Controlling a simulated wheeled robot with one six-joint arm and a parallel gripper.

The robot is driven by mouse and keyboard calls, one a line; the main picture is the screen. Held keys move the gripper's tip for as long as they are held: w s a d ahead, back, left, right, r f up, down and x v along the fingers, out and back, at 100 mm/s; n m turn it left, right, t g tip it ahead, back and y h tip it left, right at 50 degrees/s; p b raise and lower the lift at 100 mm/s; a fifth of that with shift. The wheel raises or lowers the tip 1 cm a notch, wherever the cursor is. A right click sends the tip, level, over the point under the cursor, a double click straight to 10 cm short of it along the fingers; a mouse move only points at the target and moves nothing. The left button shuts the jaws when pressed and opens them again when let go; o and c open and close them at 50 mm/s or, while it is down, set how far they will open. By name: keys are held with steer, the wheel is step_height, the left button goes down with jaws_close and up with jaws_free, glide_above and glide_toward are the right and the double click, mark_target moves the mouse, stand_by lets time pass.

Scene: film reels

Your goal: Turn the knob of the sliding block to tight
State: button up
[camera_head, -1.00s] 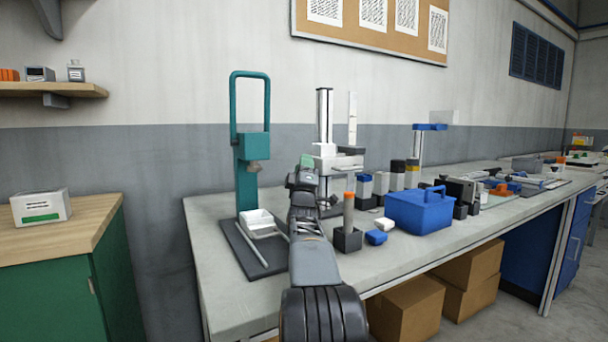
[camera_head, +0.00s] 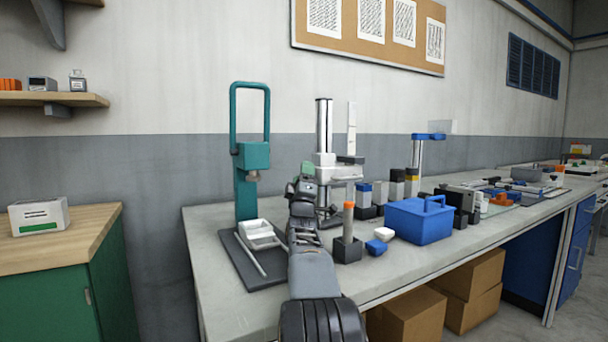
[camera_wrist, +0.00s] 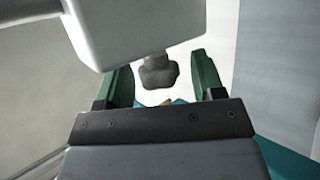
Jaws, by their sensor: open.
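The sliding block is a white block (camera_head: 325,160) on an upright silver column (camera_head: 324,125) at the back of the workbench. The block also fills the top of the wrist view (camera_wrist: 135,25). Its knob (camera_wrist: 158,71) is dark grey and lobed, on a short stem at the block's edge. My gripper (camera_wrist: 162,66) is open, with one green finger on each side of the knob in the picture. Gaps show on both sides, and I see no contact. In the head view, my gripper (camera_head: 303,182) is just left of and in front of the block, and the knob cannot be made out.
A teal press (camera_head: 252,180) with a white tray (camera_head: 262,232) stands left of my arm. An orange-topped post in a dark base (camera_head: 347,248), a blue-and-white block (camera_head: 376,247) and a blue caddy (camera_head: 418,222) stand close on the right. The bench's front strip (camera_head: 400,262) is clear.

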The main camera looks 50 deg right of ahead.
step_height(320, 180, up, 3)
steer(key=shift+r+p, duration=0.1)
steer(key=shift+p, duration=0.95)
steer(key=o, duration=0.4)
steer(key=s+r, duration=0.1)
steer(key=r, duration=0.1)
steer(key=s+a+r+p, duration=0.1)
steer(key=r, duration=0.1)
steer(key=s+a+r+p, duration=0.1)
steer(key=shift+r, duration=0.4)
steer(key=shift+c, duration=0.2)
steer(key=s, duration=0.1)
steer(key=s+a+r, duration=0.2)
steer(key=shift+s+r, duration=0.1)
steer(key=shift+s, duration=0.25)
steer(key=c, duration=0.4)
steer(key=shift+o, duration=0.2)
steer(key=s+a+r, duration=0.2)
steer(key=s+a, duration=0.2)
steer(key=a, duration=0.1)
steer(key=shift+p, duration=0.4)
steer(key=shift+f, duration=0.1)
